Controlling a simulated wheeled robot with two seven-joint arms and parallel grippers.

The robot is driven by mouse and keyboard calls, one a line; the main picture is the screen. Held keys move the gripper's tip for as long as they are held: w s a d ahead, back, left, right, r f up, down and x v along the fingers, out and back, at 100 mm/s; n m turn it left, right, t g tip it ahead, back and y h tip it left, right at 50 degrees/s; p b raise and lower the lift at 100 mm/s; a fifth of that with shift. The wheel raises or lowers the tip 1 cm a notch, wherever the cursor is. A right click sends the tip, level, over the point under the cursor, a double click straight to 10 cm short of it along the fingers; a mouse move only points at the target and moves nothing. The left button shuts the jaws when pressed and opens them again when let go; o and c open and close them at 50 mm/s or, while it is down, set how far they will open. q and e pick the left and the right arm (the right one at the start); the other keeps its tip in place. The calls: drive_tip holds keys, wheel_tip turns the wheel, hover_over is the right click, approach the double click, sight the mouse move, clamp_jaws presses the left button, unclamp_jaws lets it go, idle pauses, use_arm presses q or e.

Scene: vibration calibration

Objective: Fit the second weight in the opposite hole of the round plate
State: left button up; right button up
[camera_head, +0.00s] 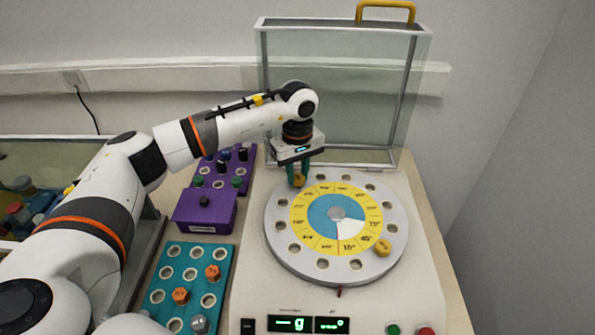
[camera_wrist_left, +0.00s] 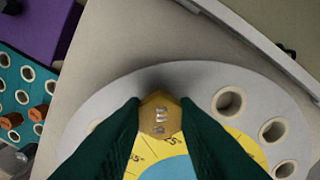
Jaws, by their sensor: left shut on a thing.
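The round plate (camera_head: 285,256) is light grey, with a ring of holes and a yellow and blue dial (camera_head: 322,205) in its middle. One brass weight (camera_head: 383,247) sits in a hole at the lower right. My left gripper (camera_head: 298,178) is shut on a second brass hexagonal weight (camera_wrist_left: 160,115), at the plate's upper left rim, across the dial from the first. In the left wrist view, the green fingers (camera_wrist_left: 160,122) press its sides, and its marked top faces the camera. The hole under it is hidden; I cannot tell whether it is seated. My right gripper is out of view.
A teal rack (camera_head: 217,253) with orange weights and a purple rack (camera_head: 245,165) with dark and green knobs lie left of the machine. A clear cover with a yellow handle (camera_head: 386,12) stands upright behind the plate. Lit displays (camera_head: 288,323) and buttons are in front.

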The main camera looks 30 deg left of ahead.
use_arm(q)
drive_tip(key=shift+f+b, duration=0.4)
drive_tip(key=shift+f, duration=0.1)
drive_tip(key=o, duration=1)
wheel_tip(320, 180, up, 12)
drive_tip(key=b, duration=0.2)
